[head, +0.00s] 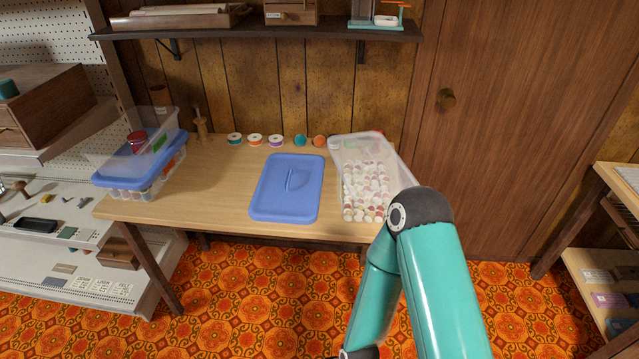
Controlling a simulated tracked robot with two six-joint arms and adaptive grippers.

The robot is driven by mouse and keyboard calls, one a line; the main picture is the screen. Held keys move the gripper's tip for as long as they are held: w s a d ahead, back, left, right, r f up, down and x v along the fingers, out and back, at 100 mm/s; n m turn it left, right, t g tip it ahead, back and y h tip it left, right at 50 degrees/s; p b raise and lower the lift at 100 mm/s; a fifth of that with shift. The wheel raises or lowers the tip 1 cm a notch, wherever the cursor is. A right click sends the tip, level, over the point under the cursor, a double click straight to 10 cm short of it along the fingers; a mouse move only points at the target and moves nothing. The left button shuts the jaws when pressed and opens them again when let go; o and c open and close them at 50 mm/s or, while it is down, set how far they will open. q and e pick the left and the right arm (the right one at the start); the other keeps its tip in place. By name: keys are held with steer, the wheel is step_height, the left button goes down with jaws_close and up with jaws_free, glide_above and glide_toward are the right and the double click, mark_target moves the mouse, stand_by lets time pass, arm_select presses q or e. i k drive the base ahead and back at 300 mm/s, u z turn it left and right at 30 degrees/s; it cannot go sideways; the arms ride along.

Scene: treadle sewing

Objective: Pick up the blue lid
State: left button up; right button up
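The blue lid (270,203) lies flat on the wooden table, near the middle and close to the front edge. It is rectangular with rounded corners and has a raised handle in its middle. Nothing lies on it. A clear bin (365,147) stands open just to its right, filled with many small white and reddish pieces. My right arm comes in from the bottom right, in front of the table, and covers the bin's front right corner. Neither gripper is in view.
On the table's left, a clear container (110,150) sits on a second blue-lidded bin (120,178). Several thread spools (255,140) line the back. A wall shelf (260,30) hangs above. The table (215,190) is bare left of the lid.

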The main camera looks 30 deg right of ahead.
mark_target(290, 186)
steer(key=z, duration=0.1)
steer(key=i, duration=0.85)
